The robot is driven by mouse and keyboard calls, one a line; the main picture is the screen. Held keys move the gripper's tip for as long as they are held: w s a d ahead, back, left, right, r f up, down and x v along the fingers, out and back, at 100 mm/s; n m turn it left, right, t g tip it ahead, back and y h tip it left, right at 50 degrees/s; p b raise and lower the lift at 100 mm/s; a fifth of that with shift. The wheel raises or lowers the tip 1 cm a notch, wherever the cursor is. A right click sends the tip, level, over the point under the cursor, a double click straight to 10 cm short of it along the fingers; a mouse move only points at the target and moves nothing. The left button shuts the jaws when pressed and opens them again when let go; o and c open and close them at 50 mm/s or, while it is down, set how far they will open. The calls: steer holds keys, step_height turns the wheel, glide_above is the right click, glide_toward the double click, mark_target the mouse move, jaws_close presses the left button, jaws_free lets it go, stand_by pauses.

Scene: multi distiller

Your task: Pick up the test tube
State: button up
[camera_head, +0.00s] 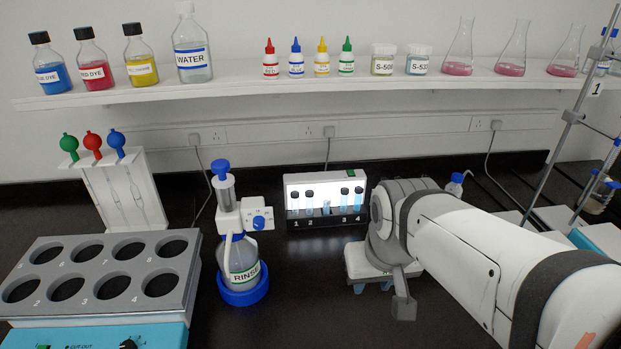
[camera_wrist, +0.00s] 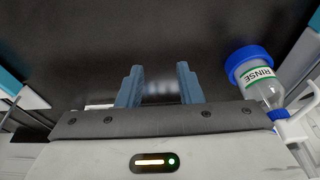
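A small white rack (camera_head: 325,180) stands on the bench near the wall, with numbers on its front. Several test tubes stand upright in it: dark-capped ones (camera_head: 309,200) on the left, blue ones (camera_head: 358,200) on the right, and a shorter bluish one (camera_head: 326,207) in the middle. My gripper (camera_head: 372,288) is in front and to the right of the rack, apart from it, with its blue fingertips low over the bench. In the wrist view its two blue fingers (camera_wrist: 159,88) are apart with a gap between them. No tube is visible in that gap.
A rinse bottle (camera_head: 241,262) with a blue base stands left of my gripper. A grey rack with round holes (camera_head: 105,270) is at the front left. A pipette stand (camera_head: 120,185) is behind it. A metal stand (camera_head: 570,115) is at the right. Black bench is clear before the rack.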

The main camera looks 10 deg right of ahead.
steer(key=w+r, duration=0.2)
steer(key=w, duration=0.8)
steer(key=t+b, duration=0.1)
glide_above(328, 194)
steer(key=s, duration=0.2)
step_height(328, 194, down, 8)
steer(key=r, duration=0.1)
steer(key=p+x, duration=0.1)
steer(key=x, duration=0.6)
steer(key=shift+s+f, duration=0.1)
steer(key=shift+f, duration=0.2)
steer(key=shift+t, duration=0.3)
steer(key=shift+c, duration=0.3)
jaws_close()
